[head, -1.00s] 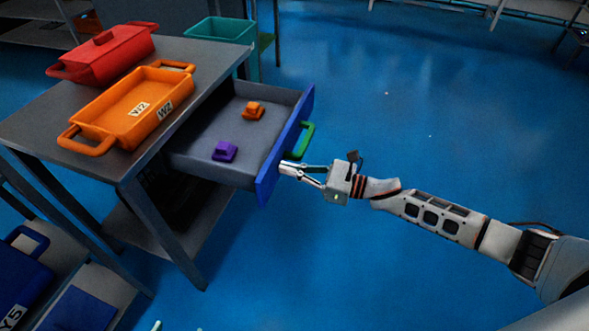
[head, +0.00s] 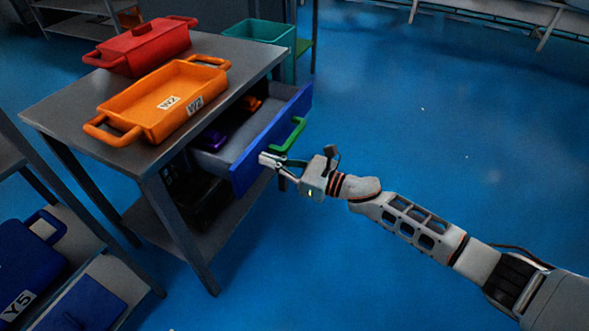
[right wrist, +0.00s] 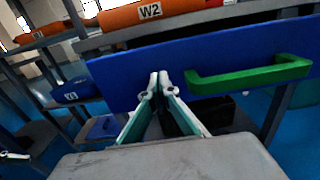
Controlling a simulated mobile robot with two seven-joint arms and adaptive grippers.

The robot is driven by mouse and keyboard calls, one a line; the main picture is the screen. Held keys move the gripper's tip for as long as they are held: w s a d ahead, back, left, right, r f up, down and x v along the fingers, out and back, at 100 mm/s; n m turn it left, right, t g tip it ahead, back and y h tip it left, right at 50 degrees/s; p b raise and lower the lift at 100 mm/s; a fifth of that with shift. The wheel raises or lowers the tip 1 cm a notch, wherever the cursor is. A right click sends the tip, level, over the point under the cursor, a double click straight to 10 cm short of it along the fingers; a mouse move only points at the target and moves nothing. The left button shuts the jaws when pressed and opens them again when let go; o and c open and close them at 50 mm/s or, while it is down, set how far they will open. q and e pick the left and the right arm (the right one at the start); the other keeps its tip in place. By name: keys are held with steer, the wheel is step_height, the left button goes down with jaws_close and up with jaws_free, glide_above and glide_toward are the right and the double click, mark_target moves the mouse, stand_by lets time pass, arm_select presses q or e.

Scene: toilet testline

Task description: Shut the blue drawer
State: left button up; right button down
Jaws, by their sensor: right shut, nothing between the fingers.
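The blue drawer (head: 246,167) is partly open under the grey table, with a green handle (head: 289,136) on its front. The drawer front (right wrist: 140,62) and handle (right wrist: 250,74) also show in the right wrist view. Inside, a purple block (head: 212,138) and an orange block (head: 250,103) are partly hidden under the tabletop. My right gripper (head: 270,160) is shut and empty, its fingertips at the drawer front beside the handle. In the right wrist view the fingertips (right wrist: 158,82) appear against the blue panel, left of the handle. My left gripper is not in view.
The grey table (head: 60,108) carries an orange tray (head: 150,110) labelled W2 and a red lidded container (head: 145,45). A teal bin (head: 262,33) stands behind. Blue containers (head: 28,262) sit on a lower rack at left. The blue floor (head: 450,150) at right is clear.

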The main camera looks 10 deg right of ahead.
steer(key=b, duration=0.2)
glide_toward(213, 139)
steer(key=x, duration=0.2)
steer(key=b+x, duration=0.1)
steer(key=x, duration=0.1)
steer(key=f+b+x, duration=0.1)
steer(key=x, duration=0.1)
steer(key=shift+s, duration=0.15)
steer(key=shift+w+a+r, duration=0.1)
steer(key=shift+w+a, duration=0.2)
steer(key=shift+a, duration=0.1)
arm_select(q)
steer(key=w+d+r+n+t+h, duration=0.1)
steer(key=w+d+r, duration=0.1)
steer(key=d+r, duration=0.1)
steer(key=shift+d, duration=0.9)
arm_select(e)
steer(key=shift+r, duration=0.3)
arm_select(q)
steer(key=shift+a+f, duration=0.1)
arm_select(e)
steer(key=shift+r, duration=0.1)
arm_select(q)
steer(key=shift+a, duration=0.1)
arm_select(e)
steer(key=shift+d, duration=0.15)
